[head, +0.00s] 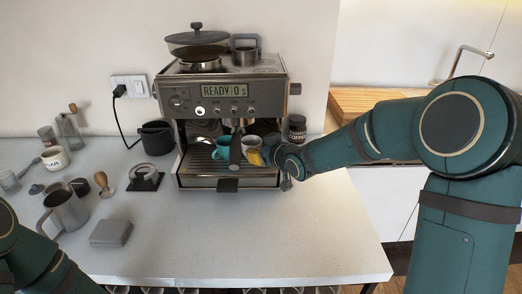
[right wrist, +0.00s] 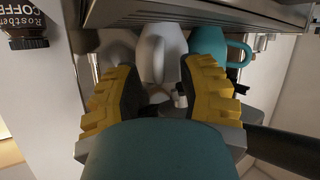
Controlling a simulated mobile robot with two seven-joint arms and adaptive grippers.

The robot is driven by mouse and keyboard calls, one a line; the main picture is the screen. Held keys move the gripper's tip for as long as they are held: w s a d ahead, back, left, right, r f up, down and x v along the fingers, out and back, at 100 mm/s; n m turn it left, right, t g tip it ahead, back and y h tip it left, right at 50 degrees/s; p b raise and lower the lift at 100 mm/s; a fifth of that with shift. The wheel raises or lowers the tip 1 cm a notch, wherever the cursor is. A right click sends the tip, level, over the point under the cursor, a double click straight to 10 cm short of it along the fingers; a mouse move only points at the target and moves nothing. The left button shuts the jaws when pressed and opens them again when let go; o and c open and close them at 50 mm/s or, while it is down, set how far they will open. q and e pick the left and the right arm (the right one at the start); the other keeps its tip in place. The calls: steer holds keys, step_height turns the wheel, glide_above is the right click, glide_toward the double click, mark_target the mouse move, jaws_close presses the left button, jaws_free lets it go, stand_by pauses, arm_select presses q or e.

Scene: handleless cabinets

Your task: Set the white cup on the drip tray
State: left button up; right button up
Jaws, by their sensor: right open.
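The white cup (head: 251,142) stands at the right part of the espresso machine's drip tray (head: 207,170), partly hidden by my right gripper. In the right wrist view, the white cup (right wrist: 160,48) shows beyond and between the two yellow fingertips. My right gripper (head: 255,157) is open, with its fingers at the near side of the cup; I cannot tell whether they touch it. The gripper (right wrist: 165,90) also shows from the wrist, jaws apart. Whether the cup's base rests fully on the tray is hidden. My left arm enters at lower left; its gripper is out of view.
A teal cup (head: 221,147) stands on the tray left of the white cup, beyond the dark portafilter handle (head: 236,152). A coffee jar (head: 297,129) stands right of the machine. Jugs and tools fill the counter's left; the front middle is clear.

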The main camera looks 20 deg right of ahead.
steer(key=v, duration=1.2)
